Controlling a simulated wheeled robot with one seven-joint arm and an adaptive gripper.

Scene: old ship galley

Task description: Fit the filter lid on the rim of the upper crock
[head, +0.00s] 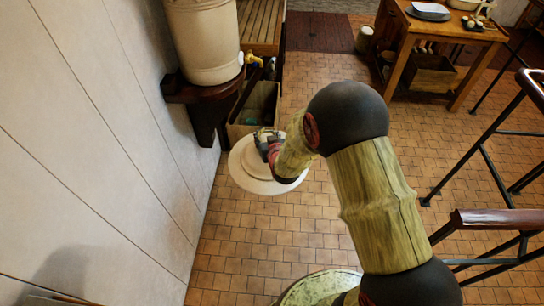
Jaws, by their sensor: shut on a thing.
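The filter lid (250,178) is a round cream disc with a raised middle. My gripper (266,139) is shut on it near its centre, and my wrist covers part of its right side. The lid looks roughly level and hangs over the tiled floor, below and right of the crock in the picture. The cream crock (203,42) stands on a dark wall bracket at upper left. Its top and rim are cut off by the frame edge, so I cannot see the opening.
A brass tap (252,59) sticks out from the crock's right side above the dark bracket (196,92). A wooden crate (240,131) lies behind the lid. A wooden table (446,42) stands at upper right, with metal railings (490,150) at right. The middle floor is clear.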

